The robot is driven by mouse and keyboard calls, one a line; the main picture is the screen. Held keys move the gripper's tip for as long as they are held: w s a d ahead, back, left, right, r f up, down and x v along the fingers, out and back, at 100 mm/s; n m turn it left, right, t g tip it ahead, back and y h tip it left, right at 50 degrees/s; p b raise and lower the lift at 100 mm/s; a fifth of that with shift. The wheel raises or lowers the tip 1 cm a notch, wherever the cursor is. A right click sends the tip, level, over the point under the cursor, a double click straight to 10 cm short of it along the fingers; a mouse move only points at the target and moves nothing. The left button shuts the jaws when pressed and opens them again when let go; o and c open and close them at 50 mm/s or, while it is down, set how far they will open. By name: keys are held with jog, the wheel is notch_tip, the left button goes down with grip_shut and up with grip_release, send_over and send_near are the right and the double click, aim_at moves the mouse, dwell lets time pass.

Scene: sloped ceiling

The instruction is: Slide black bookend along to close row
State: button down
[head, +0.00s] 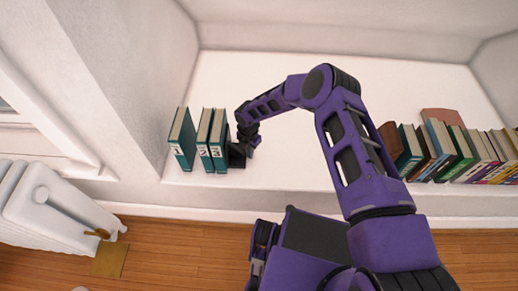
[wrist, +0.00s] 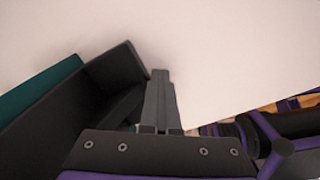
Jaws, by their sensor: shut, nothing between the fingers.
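The black bookend (head: 237,156) stands on the white shelf at the right of teal book 3 (head: 218,150); I cannot tell whether they touch. Book 2 (head: 204,150) stands at the left of book 3. Book 1 (head: 182,150) stands further left, with a gap between it and book 2. My gripper (head: 250,148) is shut and empty at the bookend's right side. In the wrist view, the shut fingers (wrist: 160,100) are beside the dark bookend (wrist: 105,80), with a teal book edge (wrist: 40,95) behind it. My gripper partly hides the bookend in the head view.
The white shelf (head: 290,165) is bare between my gripper and a row of mixed books (head: 460,150) at the right. A brown bookend-like piece (head: 390,139) stands at that row's left end. A white wall (head: 130,70) is close at the left.

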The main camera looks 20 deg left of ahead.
jog(key=shift+s+a, duration=0.6)
jog(key=shift+a, duration=1.75)
jog(key=shift+s+a, duration=0.65)
jog(key=shift+a, duration=1.65)
jog(key=shift+s+a, duration=0.6)
jog(key=shift+a, duration=1.75)
jog(key=shift+w+d+r+p, duration=0.15)
jog(key=shift+d+p, duration=0.1)
jog(key=shift+d, duration=0.25)
jog(key=shift+w+d+f+p, duration=0.1)
jog(key=shift+d+p, duration=0.15)
jog(key=shift+d, duration=0.25)
jog(key=shift+r, duration=0.2)
notch_tip(320, 180, up, 10)
jog(key=p, duration=0.3)
jog(key=shift+d+f, duration=0.15)
jog(key=shift+f, duration=0.1)
jog(key=shift+w, duration=0.1)
